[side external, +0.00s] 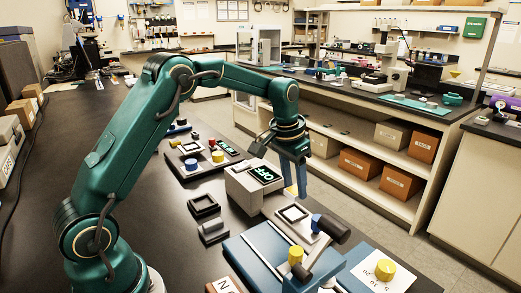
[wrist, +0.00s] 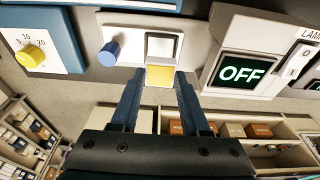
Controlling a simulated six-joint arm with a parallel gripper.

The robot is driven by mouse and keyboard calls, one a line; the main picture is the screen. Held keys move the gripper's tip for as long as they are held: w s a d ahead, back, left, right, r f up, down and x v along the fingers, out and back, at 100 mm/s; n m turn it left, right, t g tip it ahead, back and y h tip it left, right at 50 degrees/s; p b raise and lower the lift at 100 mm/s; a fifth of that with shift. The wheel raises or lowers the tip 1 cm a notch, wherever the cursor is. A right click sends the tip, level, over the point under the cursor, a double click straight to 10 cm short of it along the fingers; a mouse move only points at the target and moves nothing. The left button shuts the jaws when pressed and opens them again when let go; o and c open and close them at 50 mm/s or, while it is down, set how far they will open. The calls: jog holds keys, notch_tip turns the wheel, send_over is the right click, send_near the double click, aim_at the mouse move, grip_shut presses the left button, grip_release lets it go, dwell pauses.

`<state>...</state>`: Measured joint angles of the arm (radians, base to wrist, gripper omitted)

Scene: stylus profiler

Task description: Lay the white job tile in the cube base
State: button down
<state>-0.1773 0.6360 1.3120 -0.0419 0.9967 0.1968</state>
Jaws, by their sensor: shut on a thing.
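My gripper (side external: 297,190) points down at the bench's far edge, and in the wrist view its two blue fingers (wrist: 159,80) are shut on a small yellow-faced piece with a pale edge (wrist: 160,74). I cannot tell whether this is the white job tile. Just beyond it is a pale base (wrist: 137,28) with a black-edged white square (wrist: 163,47) and a blue knob (wrist: 108,54). In the side view this square (side external: 295,213) lies below the gripper. I cannot tell whether it is an empty seat or a tile. No label marks the cube base.
A grey box with a green OFF display (side external: 243,190) stands close left of the gripper in the side view. A small black frame (side external: 204,206) lies left of it. A yellow dial (side external: 385,270) and a yellow knob (side external: 295,255) stand nearer the camera.

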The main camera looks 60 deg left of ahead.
aim_at(294, 190)
jog(key=shift+r, duration=0.35)
jog(key=shift+r, duration=0.1)
jog(key=shift+r, duration=0.35)
notch_tip(294, 190, up, 4)
jog(key=shift+r, duration=0.1)
jog(key=s+a+n+g+y, duration=0.2)
jog(key=s+a+n, duration=1.3)
jog(key=a+n, duration=0.25)
jog(key=shift+n, duration=0.25)
jog(key=shift+s+d+f, duration=0.1)
jog(key=shift+d+f, duration=0.05)
jog(key=shift+f, duration=1.35)
jog(key=shift+d+f, duration=0.1)
jog(key=shift+f, duration=1.35)
jog(key=shift+f, duration=0.1)
